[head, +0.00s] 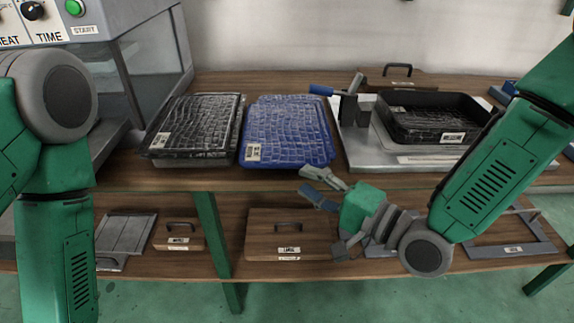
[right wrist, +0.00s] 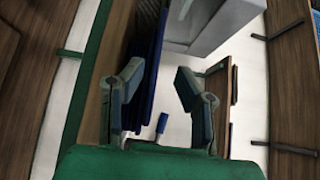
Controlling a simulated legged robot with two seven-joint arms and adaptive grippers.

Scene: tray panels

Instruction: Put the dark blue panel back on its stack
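Blue panels with a crackled, glossy top lie in a stack (head: 288,130) in the middle of the table, a white label at its front left corner. The upper and lower edges look slightly offset at the back and right; I cannot tell which single panel is the dark blue one. My right gripper (head: 317,187) is open and empty, just in front of the stack's front right corner and apart from it. In the right wrist view, the dark blue panel edges (right wrist: 150,45) show beyond the open fingers (right wrist: 160,82), nearer the left finger. My left gripper is out of view.
A stack of black panels (head: 195,125) lies left of the blue one. A black tray (head: 435,118) sits on a grey fixture plate (head: 362,150) at right, with a blue-handled clamp (head: 345,97). A machine stands at far left. A lower shelf (head: 225,262) holds wooden boxes.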

